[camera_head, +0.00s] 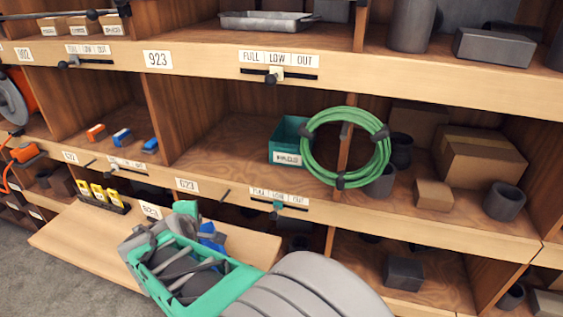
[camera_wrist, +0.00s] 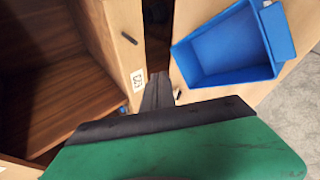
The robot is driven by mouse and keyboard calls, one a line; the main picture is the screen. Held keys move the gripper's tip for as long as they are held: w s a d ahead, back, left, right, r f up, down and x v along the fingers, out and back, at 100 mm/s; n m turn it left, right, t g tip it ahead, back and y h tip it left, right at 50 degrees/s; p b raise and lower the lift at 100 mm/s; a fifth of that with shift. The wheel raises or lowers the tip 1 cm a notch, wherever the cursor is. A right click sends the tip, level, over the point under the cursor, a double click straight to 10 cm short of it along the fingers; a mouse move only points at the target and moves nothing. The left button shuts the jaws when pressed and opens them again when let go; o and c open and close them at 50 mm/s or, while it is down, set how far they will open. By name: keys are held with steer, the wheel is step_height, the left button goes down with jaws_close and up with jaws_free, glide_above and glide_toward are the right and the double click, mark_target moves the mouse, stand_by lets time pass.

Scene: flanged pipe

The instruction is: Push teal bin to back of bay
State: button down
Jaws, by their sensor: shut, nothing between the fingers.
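The teal bin (camera_head: 289,140) stands in the middle-shelf bay in the head view, at its right side against the divider. A white label is on its front, and bare shelf lies to its left. A green coil partly covers its right side. My gripper (camera_wrist: 158,90) is shut and empty in the wrist view, its dark fingers together. In the head view my green wrist is low in front of the shelf, below and left of the bin and well apart from it. The teal bin is not in the wrist view.
The green coil (camera_head: 313,160) hangs at the divider beside the bin. The shelf edge carries a slider (camera_head: 277,205). A blue bin (camera_wrist: 225,48) sits beyond my fingers on a pale board (camera_head: 75,235).

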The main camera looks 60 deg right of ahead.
steer(key=s+d+r+n+g+h+b, duration=0.1)
steer(key=s+d+r+n+h, duration=0.1)
steer(key=s+d+n+h, duration=0.55)
steer(key=s+d+r+n+g+h+b, duration=0.15)
steer(key=s+d+n, duration=0.25)
steer(key=d+n, duration=0.45)
steer(key=w+d+p, duration=0.1)
steer(key=d, duration=0.3)
steer(key=d+m+p, duration=0.1)
steer(key=d, duration=0.4)
steer(key=w+d+m+p, duration=0.1)
steer(key=d, duration=0.4)
steer(key=shift+w+d+r, duration=0.2)
steer(key=shift+w+r, duration=0.1)
steer(key=shift+r, duration=0.1)
